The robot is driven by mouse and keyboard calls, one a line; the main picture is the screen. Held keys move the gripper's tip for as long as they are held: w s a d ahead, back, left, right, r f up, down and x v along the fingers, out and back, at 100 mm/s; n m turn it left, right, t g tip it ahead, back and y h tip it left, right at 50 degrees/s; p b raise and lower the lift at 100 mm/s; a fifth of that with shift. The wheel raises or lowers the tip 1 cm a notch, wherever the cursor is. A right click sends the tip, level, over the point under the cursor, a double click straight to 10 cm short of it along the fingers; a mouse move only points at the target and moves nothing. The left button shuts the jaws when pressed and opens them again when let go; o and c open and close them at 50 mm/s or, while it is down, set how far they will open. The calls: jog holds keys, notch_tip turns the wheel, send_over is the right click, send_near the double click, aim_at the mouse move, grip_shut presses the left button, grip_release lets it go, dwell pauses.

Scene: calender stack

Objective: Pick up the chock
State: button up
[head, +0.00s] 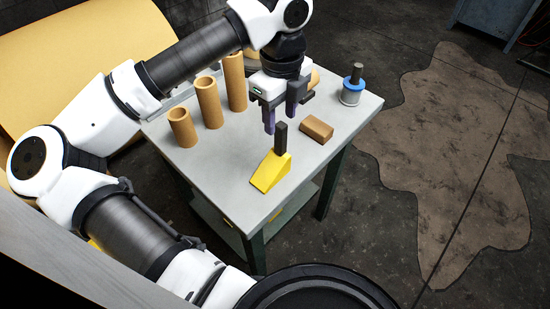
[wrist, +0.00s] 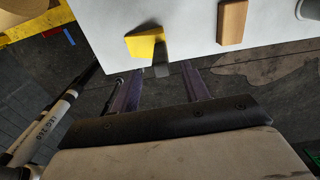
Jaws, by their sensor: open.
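The chock (head: 269,174) is a yellow wedge with an upright black handle (head: 281,138). It stands on the grey table top near the front edge. My gripper (head: 281,120) is open, with its two purple fingers pointing down above and just behind the handle in the head view. In the wrist view the chock (wrist: 145,45) is at the top centre, and its dark handle (wrist: 161,67) shows between the lines of the fingertips. The gripper looks empty. I cannot tell whether the handle top is between the fingers in depth.
A brown block (head: 316,128) lies to the right of the chock. Several cardboard tubes (head: 208,102) stand at the table's back left. A grey cylinder with a blue collar (head: 351,94) stands at the right corner. The table front (head: 235,198) is clear.

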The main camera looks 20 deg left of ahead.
aim_at(281, 137)
jog(key=shift+f+p, duration=1.15)
jog(key=shift+f, duration=2.2)
jog(key=shift+c, duration=0.4)
grip_shut()
